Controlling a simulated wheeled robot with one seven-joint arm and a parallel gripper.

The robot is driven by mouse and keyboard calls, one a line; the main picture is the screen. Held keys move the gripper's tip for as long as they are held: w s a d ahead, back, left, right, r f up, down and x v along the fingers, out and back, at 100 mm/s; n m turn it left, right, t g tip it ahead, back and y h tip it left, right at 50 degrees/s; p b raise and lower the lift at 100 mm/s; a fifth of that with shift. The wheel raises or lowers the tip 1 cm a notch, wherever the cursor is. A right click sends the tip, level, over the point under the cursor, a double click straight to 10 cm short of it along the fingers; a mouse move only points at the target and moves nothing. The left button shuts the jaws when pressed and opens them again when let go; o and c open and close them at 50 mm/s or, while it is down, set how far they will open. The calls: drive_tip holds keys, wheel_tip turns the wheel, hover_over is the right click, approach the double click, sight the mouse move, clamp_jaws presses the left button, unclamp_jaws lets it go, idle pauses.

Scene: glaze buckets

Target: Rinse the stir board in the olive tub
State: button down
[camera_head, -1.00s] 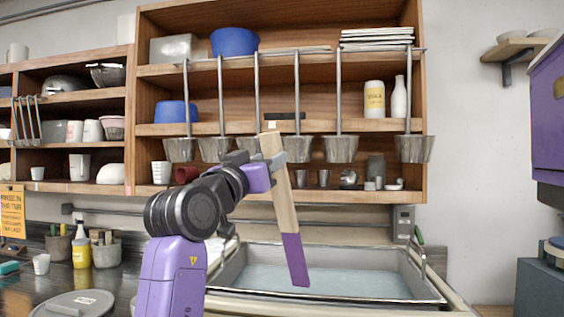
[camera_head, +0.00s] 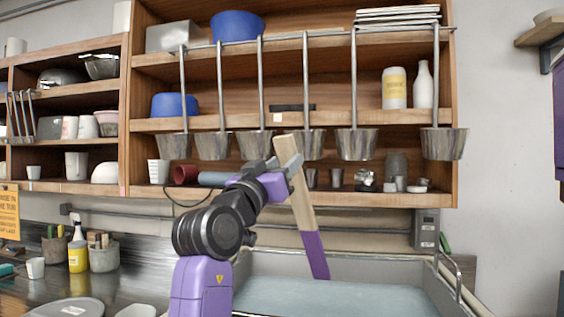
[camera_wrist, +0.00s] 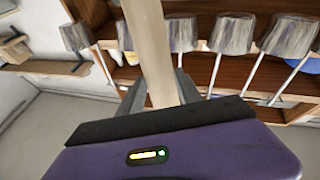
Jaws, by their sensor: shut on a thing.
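The stir board (camera_head: 300,201) is a pale wooden paddle with a purple lower end. My gripper (camera_head: 288,167) is shut on its upper part and holds it tilted, purple end down. In the wrist view the board's pale wood (camera_wrist: 150,50) stands between the two fingers of my gripper (camera_wrist: 160,95). In the head view the purple end shows in front of a wide metal basin (camera_head: 340,297) of grey-blue water; I cannot tell whether it touches the water. I see no tub that is clearly olive.
Several metal ladles (camera_head: 357,143) hang from a rail in front of the wooden shelves (camera_head: 290,121), close behind the board. A counter (camera_head: 150,283) at left holds a yellow bottle (camera_head: 78,253), grey pots (camera_head: 103,257) and a white cup (camera_head: 36,267).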

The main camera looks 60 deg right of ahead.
sight(309, 237)
drive_tip(key=shift+s+d+f+b, duration=0.2)
drive_tip(key=shift+d+f+b, duration=1.05)
drive_tip(key=shift+f+b, duration=1.4)
drive_tip(key=shift+s+d+f+b, duration=0.15)
drive_tip(key=shift+d+f+b, duration=1.4)
drive_tip(key=shift+f, duration=1.95)
drive_tip(key=shift+s+d+f+b, duration=0.2)
drive_tip(key=shift+d+f+b, duration=0.8)
drive_tip(key=shift+f+b, duration=1.8)
drive_tip(key=shift+d+f, duration=0.1)
drive_tip(key=shift+f, duration=0.35)
